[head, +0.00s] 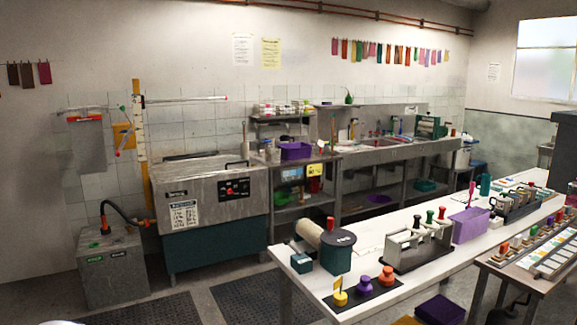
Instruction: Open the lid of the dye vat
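The dye vat appears to be the wide steel unit (205,205) with a teal lower body (215,246), standing against the tiled wall left of centre. Its grey top lid (195,165) looks shut and lies flat. A dark bar-like handle (237,163) shows near the lid's right end. The front has a printed label and a dark panel with red knobs (235,188). Neither of my grippers is in view.
A grey box (112,268) with an orange-ended hose stands left of the vat. Dark floor mats (255,295) lie in front of it. A long white table (375,233) with spools and bottles fills the right foreground. A steel cart (310,195) stands right of the vat.

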